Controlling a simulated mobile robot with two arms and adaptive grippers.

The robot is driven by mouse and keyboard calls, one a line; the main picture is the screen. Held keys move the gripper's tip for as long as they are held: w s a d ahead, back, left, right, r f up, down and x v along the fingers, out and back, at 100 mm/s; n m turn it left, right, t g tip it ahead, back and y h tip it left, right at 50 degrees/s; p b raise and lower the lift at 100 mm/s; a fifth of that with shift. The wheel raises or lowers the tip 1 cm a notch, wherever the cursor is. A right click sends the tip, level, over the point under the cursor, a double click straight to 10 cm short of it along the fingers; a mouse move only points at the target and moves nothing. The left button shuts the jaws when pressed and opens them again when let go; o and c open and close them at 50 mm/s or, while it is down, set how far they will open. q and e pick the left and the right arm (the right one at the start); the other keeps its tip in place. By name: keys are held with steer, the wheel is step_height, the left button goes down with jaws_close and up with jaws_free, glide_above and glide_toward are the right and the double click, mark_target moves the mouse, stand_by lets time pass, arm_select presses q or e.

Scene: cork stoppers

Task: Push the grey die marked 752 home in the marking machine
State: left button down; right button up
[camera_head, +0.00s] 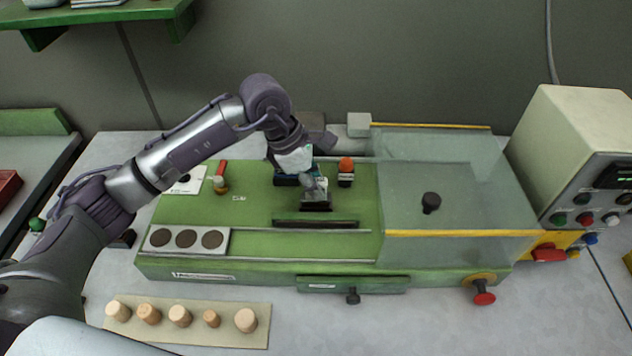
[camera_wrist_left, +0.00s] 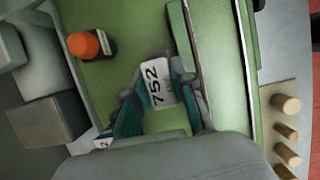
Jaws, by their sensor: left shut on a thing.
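The marking machine (camera_head: 250,205) has a green deck, with a clear guard (camera_head: 455,190) over its right part. My left gripper (camera_head: 318,192) is low over the middle of the deck, just behind a dark rail (camera_head: 315,224). It is shut on the grey die marked 752 (camera_wrist_left: 157,84). In the left wrist view the die's white label faces up between the teal fingers (camera_wrist_left: 158,90). The die's underside is hidden, so I cannot tell whether it touches its seat. My right gripper is not in view.
An orange-topped block (camera_head: 346,170) stands right of the gripper, and another labelled block (camera_wrist_left: 103,141) is close to it. A red-handled tool (camera_head: 221,178) is on the left. Several corks (camera_head: 180,316) stand on a front board. A control box (camera_head: 580,160) is at right.

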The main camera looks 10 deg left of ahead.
arm_select(q)
steer(key=shift+f+b, duration=0.7)
steer(key=c, duration=0.9)
jaws_free()
steer(key=v, duration=1.2)
steer(key=shift+r, duration=0.15)
